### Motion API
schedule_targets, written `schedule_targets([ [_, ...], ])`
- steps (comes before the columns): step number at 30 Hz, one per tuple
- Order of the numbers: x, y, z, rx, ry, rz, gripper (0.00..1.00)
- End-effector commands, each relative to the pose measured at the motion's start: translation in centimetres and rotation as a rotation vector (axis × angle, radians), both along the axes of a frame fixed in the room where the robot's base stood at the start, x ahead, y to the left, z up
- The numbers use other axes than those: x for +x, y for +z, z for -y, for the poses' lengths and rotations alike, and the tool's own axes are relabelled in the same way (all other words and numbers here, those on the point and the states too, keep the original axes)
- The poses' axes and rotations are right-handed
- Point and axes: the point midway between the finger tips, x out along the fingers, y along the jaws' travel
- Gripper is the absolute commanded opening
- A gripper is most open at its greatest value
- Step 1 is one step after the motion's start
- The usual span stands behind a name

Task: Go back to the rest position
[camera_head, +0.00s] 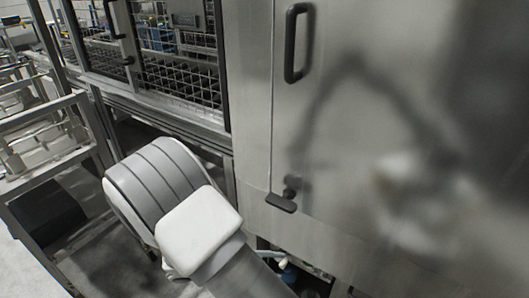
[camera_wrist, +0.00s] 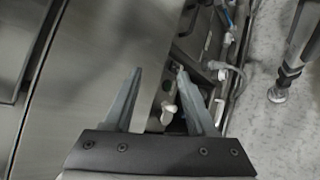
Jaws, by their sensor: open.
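My gripper (camera_wrist: 158,72) shows in the wrist view with its two grey fingers spread apart and nothing between them. Beyond the fingertips are the washer's metal panels (camera_wrist: 90,70) and an opening with pipes and hoses; I see no contact with them. In the head view my white and grey arm links stand in front of the tunnel washer (camera_head: 250,90). The gripper itself is not visible in the head view.
The washer's steel door has a black handle (camera_head: 295,42) and a black latch (camera_head: 281,201). A metal rack (camera_head: 45,130) stands at the left. Hoses (camera_head: 285,268) show low under the washer. Open floor (camera_wrist: 275,135) lies at the right of the wrist view.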

Motion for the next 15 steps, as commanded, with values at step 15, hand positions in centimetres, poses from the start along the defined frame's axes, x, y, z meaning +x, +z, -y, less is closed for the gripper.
schedule_targets([
  [15, -1.1, 11.4, 4.3, 0.386, -0.321, 0.009, 0.57],
])
